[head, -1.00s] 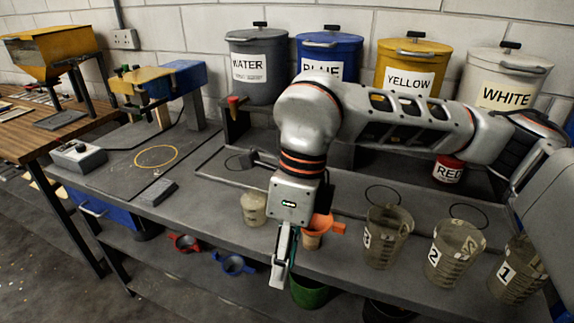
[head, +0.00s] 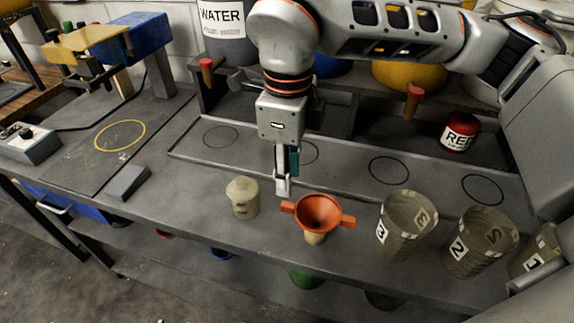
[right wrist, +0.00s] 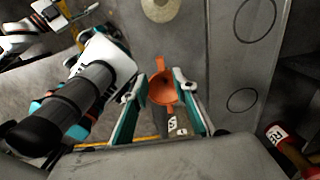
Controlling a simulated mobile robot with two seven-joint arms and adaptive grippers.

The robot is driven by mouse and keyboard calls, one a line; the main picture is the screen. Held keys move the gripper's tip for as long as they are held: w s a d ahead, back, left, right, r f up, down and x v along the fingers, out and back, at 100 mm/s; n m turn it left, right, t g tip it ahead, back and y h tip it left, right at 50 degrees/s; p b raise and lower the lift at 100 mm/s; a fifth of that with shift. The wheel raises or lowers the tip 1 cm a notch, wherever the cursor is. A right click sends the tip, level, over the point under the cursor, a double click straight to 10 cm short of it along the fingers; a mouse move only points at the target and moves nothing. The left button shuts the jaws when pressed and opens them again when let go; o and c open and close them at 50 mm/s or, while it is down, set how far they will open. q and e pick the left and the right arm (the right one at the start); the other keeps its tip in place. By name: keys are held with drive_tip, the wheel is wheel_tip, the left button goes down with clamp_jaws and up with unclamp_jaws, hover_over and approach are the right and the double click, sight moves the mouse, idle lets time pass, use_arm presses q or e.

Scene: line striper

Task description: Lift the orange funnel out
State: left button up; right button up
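The orange funnel (head: 320,214) sits mouth up in the top of a pale cup (head: 315,238) near the bench's front edge, with a tab on each side. Its spout is hidden. My right gripper (head: 284,184) points down just left of and behind the funnel in the head view. In the right wrist view its two fingers (right wrist: 160,84) are apart and empty, with the funnel (right wrist: 162,90) showing between them; I cannot tell the height gap. My left arm (right wrist: 85,90) seems to show at the left of the right wrist view, its finger state unclear.
Beaker 3 (head: 404,222) and beaker 2 (head: 479,242) stand right of the funnel, with another beaker beyond. A beige cup (head: 243,197) stands to its left. A red pot (head: 458,132) sits behind. A raised-edge tray with ring marks (head: 389,170) is mostly clear.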

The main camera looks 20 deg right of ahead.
sight(288, 204)
wheel_tip(288, 204, down, 7)
drive_tip(key=b, duration=0.3)
drive_tip(key=shift+w+b, duration=0.1)
drive_tip(key=shift+b, duration=0.3)
drive_tip(key=shift+f+b, duration=0.55)
drive_tip(key=shift+f, duration=0.2)
drive_tip(key=shift+r, duration=0.1)
clamp_jaws()
